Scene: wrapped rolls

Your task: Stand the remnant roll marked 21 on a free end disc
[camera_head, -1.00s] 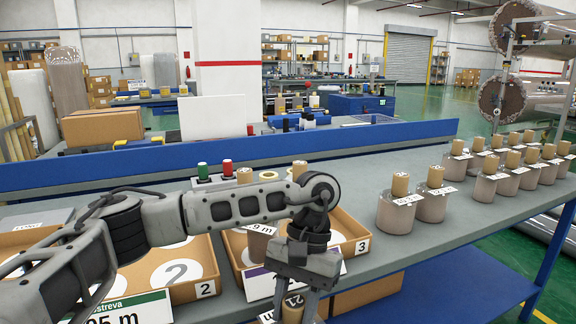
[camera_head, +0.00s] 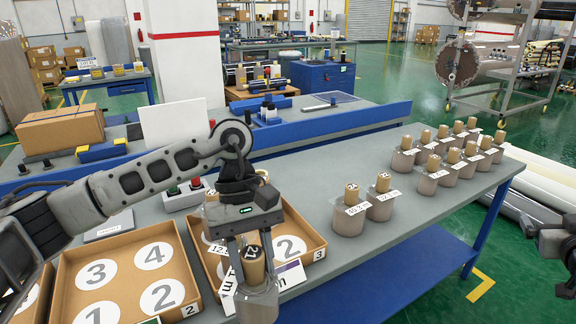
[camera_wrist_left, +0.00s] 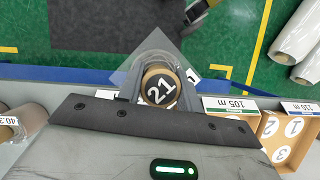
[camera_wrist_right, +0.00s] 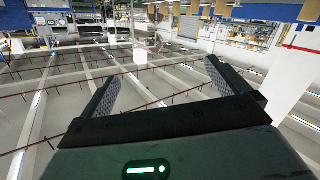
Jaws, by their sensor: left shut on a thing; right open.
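The remnant roll marked 21 (camera_head: 258,302) hangs upright in my left gripper (camera_head: 254,254), which is shut on its brown core. It is in front of the right-hand tray's near wall, and covers part of it. In the left wrist view, the core's black top with 21 (camera_wrist_left: 160,88) lies between the fingers. The right-hand tray (camera_head: 312,238) shows a bare white end disc marked 2 (camera_head: 289,247); another roll stands at its back left, partly hidden by my arm. The left-hand tray (camera_head: 187,262) has several bare numbered discs. My right gripper (camera_wrist_right: 163,85) is open and empty.
Two labelled rolls (camera_head: 350,214) (camera_head: 381,203) stand right of the trays, with several more in a group (camera_head: 440,172) farther right. A switch box (camera_head: 188,196) stands behind the trays. A blue rail (camera_head: 340,127) runs along the back. Bare tabletop lies around the two rolls.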

